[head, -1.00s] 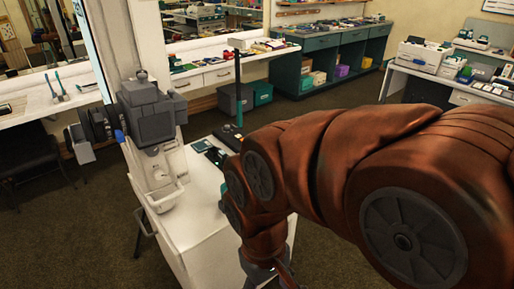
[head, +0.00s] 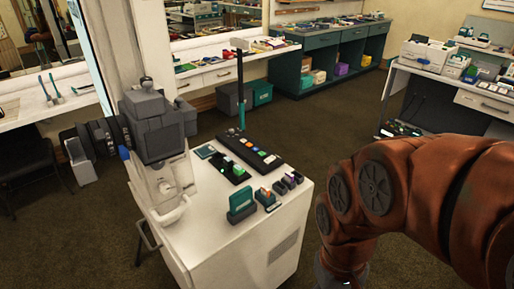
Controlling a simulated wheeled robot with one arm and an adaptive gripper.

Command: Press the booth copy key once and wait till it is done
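A white cabinet (head: 220,243) stands in front of me at centre-left in the head view. On its top lies a dark key strip (head: 262,158) with several small coloured keys in a row. Beside it is a dark box (head: 231,171) with a green key or light. I cannot read any label, so I cannot tell which is the copy key. A grey camera-like machine (head: 157,126) on a pale body stands at the cabinet's left end. My arm comes in from the right and bends down right of the cabinet. My gripper is out of the picture below.
A teal holder (head: 241,205), an orange-topped block (head: 267,198) and small dark blocks (head: 289,182) stand along the cabinet's right edge. A thin dark post (head: 240,90) rises behind the keys. A desk (head: 484,104) is at back right. Floor between is open.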

